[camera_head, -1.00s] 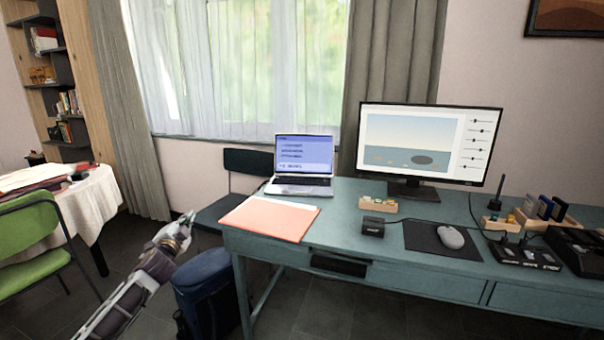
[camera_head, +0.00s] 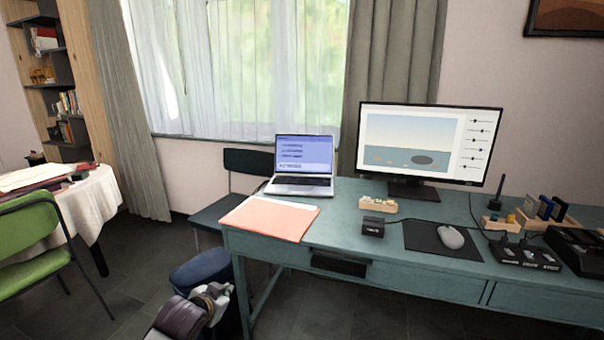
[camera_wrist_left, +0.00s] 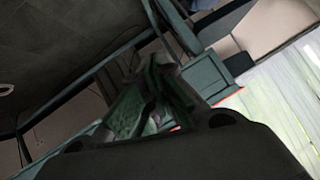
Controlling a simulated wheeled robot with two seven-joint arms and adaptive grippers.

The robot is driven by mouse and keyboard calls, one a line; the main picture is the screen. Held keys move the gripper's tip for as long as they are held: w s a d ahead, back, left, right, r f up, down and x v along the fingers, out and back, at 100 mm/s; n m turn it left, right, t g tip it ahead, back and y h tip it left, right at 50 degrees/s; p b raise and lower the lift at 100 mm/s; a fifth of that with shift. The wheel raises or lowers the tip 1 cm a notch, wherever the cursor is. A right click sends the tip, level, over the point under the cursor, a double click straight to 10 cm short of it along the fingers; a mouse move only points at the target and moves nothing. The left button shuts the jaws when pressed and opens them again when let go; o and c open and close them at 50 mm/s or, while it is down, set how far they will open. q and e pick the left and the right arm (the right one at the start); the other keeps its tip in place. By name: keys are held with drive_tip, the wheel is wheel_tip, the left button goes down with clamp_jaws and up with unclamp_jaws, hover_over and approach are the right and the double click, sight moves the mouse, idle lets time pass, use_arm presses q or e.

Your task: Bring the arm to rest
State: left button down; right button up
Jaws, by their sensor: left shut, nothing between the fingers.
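My left gripper (camera_head: 212,296) shows low in the head view, left of the desk's front leg and in front of the dark blue bag. It is shut and empty, and stands apart from the desk. In the left wrist view its fingers (camera_wrist_left: 150,95) show dark and blurred, closed together, with the desk frame and the window beyond them. My left arm comes in from the bottom edge of the head view. My right gripper is not in view.
A teal desk (camera_head: 400,262) fills the right side, with an orange folder (camera_head: 268,219) at its left corner, a laptop (camera_head: 303,165) and a monitor (camera_head: 430,143). A dark blue bag (camera_head: 203,268) is by the desk's leg. A green chair (camera_head: 30,245) stands left. Floor between them is open.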

use_arm(q)
drive_tip(key=s+d+f+n+g+h, duration=0.1)
drive_tip(key=s+d+f+g, duration=0.2)
drive_tip(key=s+f, duration=0.7)
drive_tip(key=s+d+f+n+g+h+p, duration=0.1)
drive_tip(key=s+d+f+n+g, duration=0.1)
drive_tip(key=s+f, duration=0.8)
drive_tip(key=s+d+g, duration=0.1)
drive_tip(key=s+d, duration=0.1)
drive_tip(key=s, duration=0.6)
drive_tip(key=shift+d+f, duration=0.25)
drive_tip(key=shift+f, duration=0.05)
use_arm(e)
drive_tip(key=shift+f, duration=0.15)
use_arm(q)
drive_tip(key=shift+f+p, duration=0.1)
drive_tip(key=shift+p, duration=0.25)
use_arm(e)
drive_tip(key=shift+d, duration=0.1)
